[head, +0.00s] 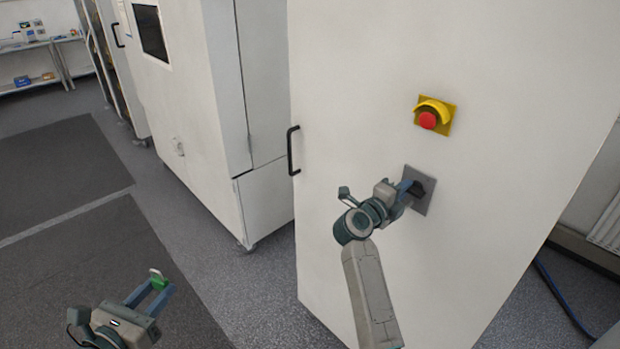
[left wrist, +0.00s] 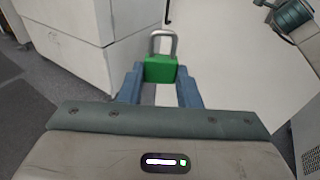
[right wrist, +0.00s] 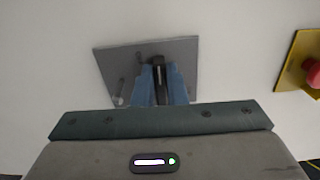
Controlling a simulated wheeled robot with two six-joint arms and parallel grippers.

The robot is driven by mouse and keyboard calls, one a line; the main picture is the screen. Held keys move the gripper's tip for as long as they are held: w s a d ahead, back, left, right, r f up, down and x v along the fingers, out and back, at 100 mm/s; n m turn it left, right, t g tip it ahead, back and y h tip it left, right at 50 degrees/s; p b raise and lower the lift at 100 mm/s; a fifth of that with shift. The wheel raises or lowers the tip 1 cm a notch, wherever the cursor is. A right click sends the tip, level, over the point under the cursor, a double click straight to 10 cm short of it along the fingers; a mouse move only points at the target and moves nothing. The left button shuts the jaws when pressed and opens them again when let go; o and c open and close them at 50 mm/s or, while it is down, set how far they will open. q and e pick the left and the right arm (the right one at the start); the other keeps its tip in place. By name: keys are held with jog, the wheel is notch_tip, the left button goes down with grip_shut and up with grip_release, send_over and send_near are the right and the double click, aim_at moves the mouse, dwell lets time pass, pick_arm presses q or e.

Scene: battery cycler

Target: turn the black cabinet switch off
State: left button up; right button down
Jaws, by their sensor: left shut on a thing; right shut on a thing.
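The black cabinet switch (head: 418,189) sits on a grey square plate on the white cabinet's front, below a red button. My right gripper (head: 408,190) is at the switch, its blue fingers shut on the black handle (right wrist: 159,74) in the right wrist view. The fingers hide part of the handle, and the grey plate (right wrist: 183,52) looks slightly tilted there. My left gripper (head: 150,292) is low at the left, away from the cabinet, shut on a green padlock (left wrist: 160,69) with a grey shackle. The padlock also shows in the head view (head: 159,283).
A red emergency button (head: 427,120) on a yellow plate is above the switch. A black door handle (head: 293,150) is on the cabinet's left edge. Another white cabinet (head: 190,110) stands to the left. A blue cable (head: 565,305) lies on the floor at right. Open floor lies at left.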

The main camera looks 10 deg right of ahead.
dwell(0.4)
jog(key=c, duration=1.5)
grip_release()
jog(key=shift+o, duration=0.2)
